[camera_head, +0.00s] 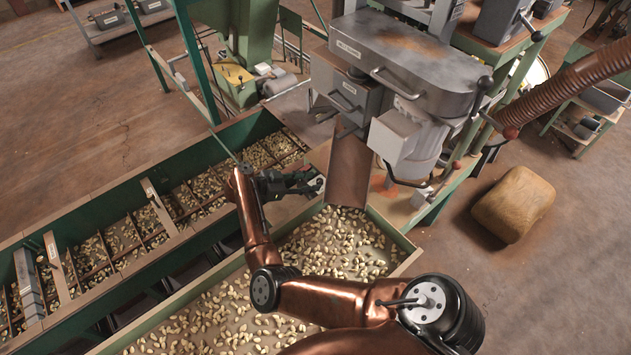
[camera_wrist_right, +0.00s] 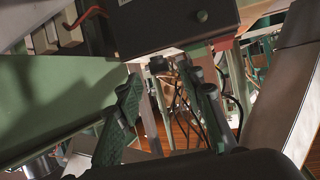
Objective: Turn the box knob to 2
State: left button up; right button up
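A dark box (camera_wrist_right: 175,24) with a small round green button (camera_wrist_right: 202,16) fills the top of the right wrist view. Below its pale lower face is a short black round piece (camera_wrist_right: 158,64), which may be the knob; no numbers or pointer can be read. My right gripper (camera_wrist_right: 168,92) has its two fingers apart below the box, one on each side of that piece in the picture, with nothing clearly held. In the head view my right gripper (camera_head: 306,185) points right beside the metal chute (camera_head: 349,170). The left gripper is not in view.
A bin of nuts (camera_head: 404,266) lies under my right arm. A long green trough (camera_head: 100,196) with divided compartments runs along the left. The grey hopper machine (camera_head: 400,50) stands just beyond the chute, and a brown sack (camera_head: 513,204) lies on the floor.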

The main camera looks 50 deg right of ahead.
aim_at(320, 182)
jog(key=shift+x, duration=1.4)
jog(key=shift+r, duration=0.1)
jog(key=shift+c, duration=0.4)
grip_shut()
